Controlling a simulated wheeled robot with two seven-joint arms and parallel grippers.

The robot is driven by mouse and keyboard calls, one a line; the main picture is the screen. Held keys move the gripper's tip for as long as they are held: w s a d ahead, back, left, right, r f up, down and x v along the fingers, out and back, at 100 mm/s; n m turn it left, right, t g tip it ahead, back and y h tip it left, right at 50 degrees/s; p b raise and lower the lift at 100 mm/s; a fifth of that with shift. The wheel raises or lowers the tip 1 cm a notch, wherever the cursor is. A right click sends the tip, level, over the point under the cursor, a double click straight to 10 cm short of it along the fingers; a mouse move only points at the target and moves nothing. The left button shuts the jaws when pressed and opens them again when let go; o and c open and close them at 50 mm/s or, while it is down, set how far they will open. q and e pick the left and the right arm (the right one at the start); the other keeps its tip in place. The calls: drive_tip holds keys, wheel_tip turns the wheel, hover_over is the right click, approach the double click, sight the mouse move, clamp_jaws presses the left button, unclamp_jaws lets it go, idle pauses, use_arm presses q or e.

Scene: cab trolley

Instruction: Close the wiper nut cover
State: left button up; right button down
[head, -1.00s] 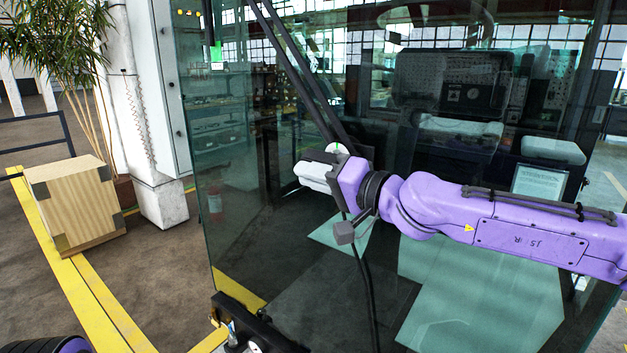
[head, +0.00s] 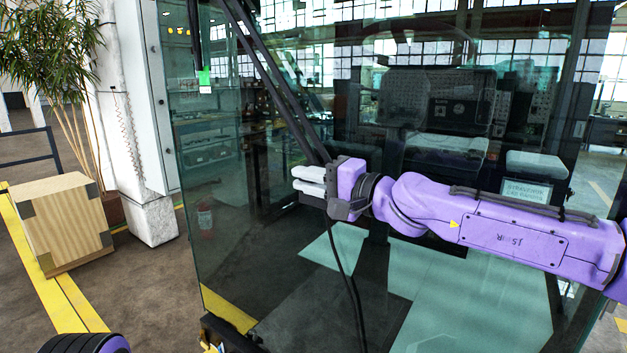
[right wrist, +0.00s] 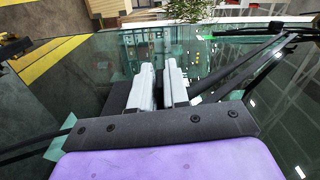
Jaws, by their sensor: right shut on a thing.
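My right gripper (head: 297,180) reaches in from the right, in front of the glass, at the lower end of the black wiper arm (head: 275,95). Its two pale fingers point left in the head view, with a narrow dark gap between them. In the right wrist view, the gripper (right wrist: 159,68) has the fingers close together, and the wiper arm (right wrist: 240,75) runs down to them from the upper right. The wiper nut cover cannot be made out; the fingers and gripper body hide the wiper's pivot. My left gripper is out of view.
The large glass pane (head: 230,250) of the cab fills the middle. A black cable (head: 350,275) hangs below the gripper. A wooden crate (head: 65,225), a white column (head: 150,215) and a plant (head: 50,60) stand at left. Open floor lies between crate and cab.

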drive_tip(key=shift+d+r, duration=0.1)
drive_tip(key=shift+r, duration=0.2)
drive_tip(key=c, duration=1.4)
unclamp_jaws()
drive_tip(key=shift+o, duration=1)
drive_tip(key=shift+f, duration=0.1)
drive_tip(key=shift+w, duration=0.1)
